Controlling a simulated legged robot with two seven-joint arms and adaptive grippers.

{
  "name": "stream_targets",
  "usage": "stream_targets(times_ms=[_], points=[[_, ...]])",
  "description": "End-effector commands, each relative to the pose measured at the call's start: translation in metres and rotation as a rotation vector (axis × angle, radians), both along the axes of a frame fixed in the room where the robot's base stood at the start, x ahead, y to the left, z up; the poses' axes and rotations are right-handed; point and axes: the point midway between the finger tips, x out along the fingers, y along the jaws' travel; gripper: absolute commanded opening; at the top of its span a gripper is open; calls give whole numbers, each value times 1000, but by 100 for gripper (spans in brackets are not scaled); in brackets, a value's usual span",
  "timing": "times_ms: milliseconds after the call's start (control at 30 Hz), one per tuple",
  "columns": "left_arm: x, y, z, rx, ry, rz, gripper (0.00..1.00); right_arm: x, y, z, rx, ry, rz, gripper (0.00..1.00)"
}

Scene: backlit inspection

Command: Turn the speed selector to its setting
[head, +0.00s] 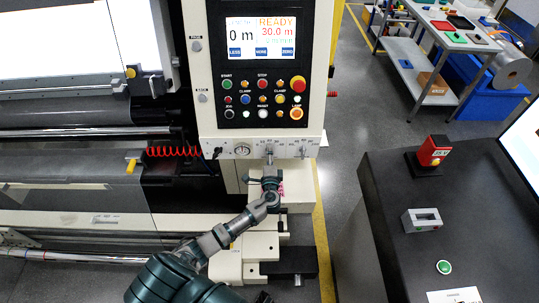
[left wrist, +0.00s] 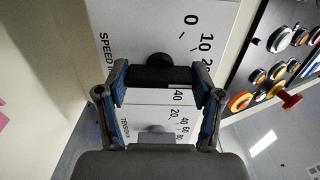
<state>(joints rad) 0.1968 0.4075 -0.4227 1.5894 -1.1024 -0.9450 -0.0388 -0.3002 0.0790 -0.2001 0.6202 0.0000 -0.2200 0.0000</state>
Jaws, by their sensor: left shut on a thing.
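The speed selector is a dark knob (left wrist: 158,76) with a bar-shaped grip on a white panel, beside a printed scale with 0, 10 and 20 and the word SPEED. In the left wrist view my left gripper (left wrist: 162,84) has its two blue pads on either side of the bar, shut on it. In the head view my left gripper (head: 271,182) reaches up to the lower front panel, below the selector (head: 269,152). The gripper hides part of the scale, so the exact setting cannot be read. My right gripper is not in view.
A tension knob (left wrist: 154,134) sits beside the selector. A dark counter (head: 400,190) stands right, across a clear floor strip.

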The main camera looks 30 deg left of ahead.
Motion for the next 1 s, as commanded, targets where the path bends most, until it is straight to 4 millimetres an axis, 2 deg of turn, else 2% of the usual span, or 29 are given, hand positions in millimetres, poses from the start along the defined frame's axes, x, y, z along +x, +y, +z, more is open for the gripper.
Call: stream_targets(times_ms=[33,133,167,233,267,667,767,1000], points=[[-2,-2,-7,-5,11,-3,32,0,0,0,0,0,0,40],[-2,-2,-7,-5,12,-3,32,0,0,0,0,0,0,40],[-2,-2,-7,-5,12,-3,71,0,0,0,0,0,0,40],[-2,-2,-7,-5,12,-3,89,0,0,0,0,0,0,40],[-2,-2,-7,-5,11,-2,92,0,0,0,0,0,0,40],[-7,-5,-3,-4,5,-2,92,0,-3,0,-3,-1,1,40],[-20,-13,-4,-7,5,-3,92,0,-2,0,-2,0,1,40],[-66,-42,-5,-8,7,-4,92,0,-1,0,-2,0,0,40]])
